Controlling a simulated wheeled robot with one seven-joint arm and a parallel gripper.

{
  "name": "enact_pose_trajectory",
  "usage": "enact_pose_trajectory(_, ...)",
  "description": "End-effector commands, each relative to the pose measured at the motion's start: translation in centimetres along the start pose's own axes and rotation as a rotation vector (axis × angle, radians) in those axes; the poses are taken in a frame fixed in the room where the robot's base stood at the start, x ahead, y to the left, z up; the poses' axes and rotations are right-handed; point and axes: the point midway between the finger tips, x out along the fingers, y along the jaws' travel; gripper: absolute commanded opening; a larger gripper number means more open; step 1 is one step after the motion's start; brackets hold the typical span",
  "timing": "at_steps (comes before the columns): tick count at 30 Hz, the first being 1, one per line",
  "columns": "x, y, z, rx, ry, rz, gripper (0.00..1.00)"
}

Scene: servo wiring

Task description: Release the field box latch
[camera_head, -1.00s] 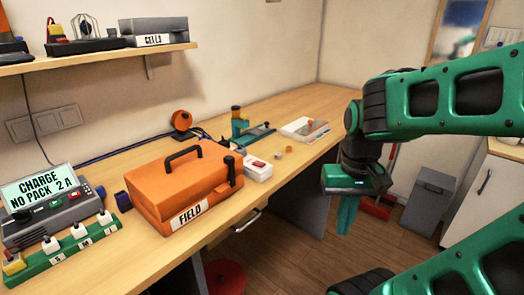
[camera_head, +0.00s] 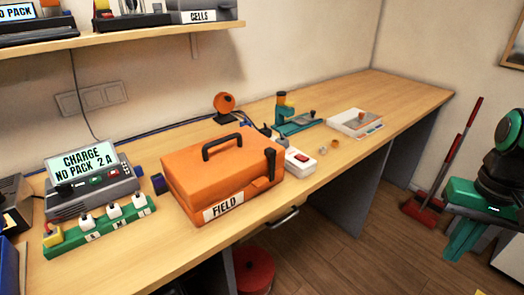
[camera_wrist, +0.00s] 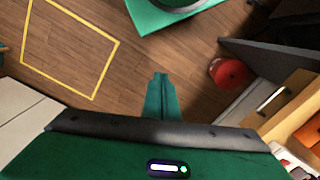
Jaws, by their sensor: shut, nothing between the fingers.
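The orange field box (camera_head: 205,180), labelled FIELD on its front, sits closed on the wooden bench, with a black handle on its lid. A black upright latch lever (camera_head: 270,164) stands at its right front corner. My gripper (camera_head: 462,245) is at the far right of the head view, well away from the box, over the floor beyond the bench front. In the wrist view its green fingers (camera_wrist: 160,95) are together, pointing at the floor, with nothing between them. An orange part at the right edge of the wrist view may be the box; too little shows to tell.
A red stool (camera_head: 254,270) stands below. The bench's right end is clear.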

Motion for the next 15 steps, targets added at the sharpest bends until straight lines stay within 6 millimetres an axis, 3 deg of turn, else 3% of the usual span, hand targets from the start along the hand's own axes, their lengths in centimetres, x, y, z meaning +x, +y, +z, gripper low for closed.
enact_pose_trajectory(4, -1.1, -0.6, -1.0, -0.044, 0.036, 0.025, 0.00)
enact_pose_trajectory(8, -2.6, -2.8, -4.3, -0.145, 0.087, 0.088, 0.00)
enact_pose_trajectory(11, -4.2, -6.4, -6.8, -0.248, 0.148, 0.140, 0.00)
enact_pose_trajectory(15, -6.5, -12.7, -9.2, -0.391, 0.242, 0.195, 0.00)
